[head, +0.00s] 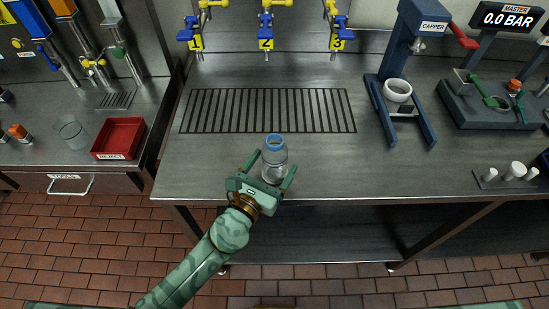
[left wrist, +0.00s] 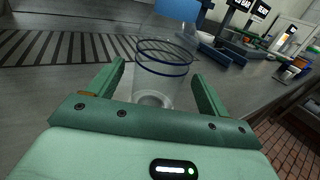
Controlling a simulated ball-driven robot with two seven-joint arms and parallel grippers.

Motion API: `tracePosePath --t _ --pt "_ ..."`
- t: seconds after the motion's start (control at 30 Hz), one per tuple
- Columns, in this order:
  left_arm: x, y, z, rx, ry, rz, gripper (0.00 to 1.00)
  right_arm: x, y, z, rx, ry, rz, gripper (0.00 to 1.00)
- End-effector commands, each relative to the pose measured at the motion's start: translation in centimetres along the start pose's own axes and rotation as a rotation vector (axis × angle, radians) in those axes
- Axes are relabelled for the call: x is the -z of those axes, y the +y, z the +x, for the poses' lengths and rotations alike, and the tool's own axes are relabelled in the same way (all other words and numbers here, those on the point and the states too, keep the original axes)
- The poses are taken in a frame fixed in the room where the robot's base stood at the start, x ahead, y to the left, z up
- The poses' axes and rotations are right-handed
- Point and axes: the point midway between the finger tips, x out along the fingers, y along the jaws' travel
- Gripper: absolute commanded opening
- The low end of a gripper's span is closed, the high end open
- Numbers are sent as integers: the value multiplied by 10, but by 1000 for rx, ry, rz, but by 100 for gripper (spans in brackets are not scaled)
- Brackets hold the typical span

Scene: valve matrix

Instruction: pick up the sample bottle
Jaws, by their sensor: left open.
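The sample bottle (head: 274,165) is clear with a blue ring at its neck. It stands upright on the steel table near the front edge, in front of the drain grate. My left gripper (head: 270,165) is open, with one finger on each side of the bottle. In the left wrist view the bottle (left wrist: 163,75) stands between the two green fingers (left wrist: 160,85). I cannot tell whether either finger touches it. My right gripper is not in view.
The drain grate (head: 268,111) lies behind the bottle, below three numbered valves (head: 266,43). A blue capper (head: 401,75) stands to the right. A red reject tray (head: 118,138) and a clear beaker (head: 70,132) are on the left counter. The table around the bottle is clear.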

Motion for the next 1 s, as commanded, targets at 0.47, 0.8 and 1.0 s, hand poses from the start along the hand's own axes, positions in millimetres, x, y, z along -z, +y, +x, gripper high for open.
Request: tracePosePath --t 0.47,0.8,1.0 --pt "0 1 35 1 0 -1 79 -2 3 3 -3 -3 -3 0" --pt "0 1 34 0 0 -1 31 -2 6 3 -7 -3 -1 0" --pt "-4 1 34 0 -1 -2 31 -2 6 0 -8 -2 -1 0"
